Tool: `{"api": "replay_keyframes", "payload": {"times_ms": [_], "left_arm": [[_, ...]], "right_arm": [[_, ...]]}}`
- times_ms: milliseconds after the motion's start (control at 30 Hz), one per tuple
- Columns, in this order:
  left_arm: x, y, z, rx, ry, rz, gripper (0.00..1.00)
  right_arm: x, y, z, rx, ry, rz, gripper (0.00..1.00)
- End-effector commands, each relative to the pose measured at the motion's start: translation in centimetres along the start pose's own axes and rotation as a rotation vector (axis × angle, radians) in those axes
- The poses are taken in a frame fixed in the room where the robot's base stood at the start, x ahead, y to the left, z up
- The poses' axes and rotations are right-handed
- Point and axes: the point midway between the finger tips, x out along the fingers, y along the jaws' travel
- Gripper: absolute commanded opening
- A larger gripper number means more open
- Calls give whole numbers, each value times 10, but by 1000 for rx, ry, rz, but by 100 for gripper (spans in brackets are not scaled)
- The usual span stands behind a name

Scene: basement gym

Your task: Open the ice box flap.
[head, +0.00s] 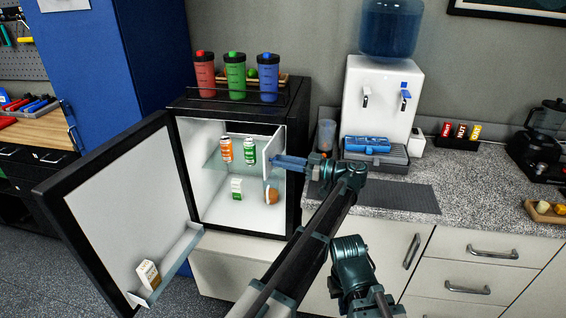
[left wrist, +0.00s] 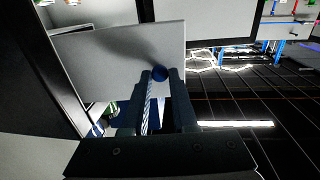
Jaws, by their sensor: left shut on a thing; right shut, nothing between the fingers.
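The small fridge (head: 290,213) stands with its door swung wide to the left. The white ice box flap (head: 269,168) is at the upper right of the interior and stands turned outward at an angle.
The open fridge door (head: 110,205) holds a small carton (head: 148,274). An orange can (head: 226,150) and a green can (head: 249,151) stand on the glass shelf, close to the flap. A carton (head: 236,189) and a brown item (head: 271,196) are below. The counter (head: 470,190) is at right.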

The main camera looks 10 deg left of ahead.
Motion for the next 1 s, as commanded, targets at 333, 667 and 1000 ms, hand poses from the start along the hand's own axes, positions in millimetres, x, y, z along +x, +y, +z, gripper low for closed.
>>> {"api": "replay_keyframes", "payload": {"times_ms": [333, 667, 1000], "left_arm": [[0, 0, 0, 0, 1, -2, 0], [0, 0, 0, 0, 0, -1, 55], [1, 1, 0, 0, 0, -2, 55]], "right_arm": [[0, 0, 0, 0, 0, 0, 0], [0, 0, 0, 0, 0, 0, 0], [0, 0, 0, 0, 0, 0, 0]]}}
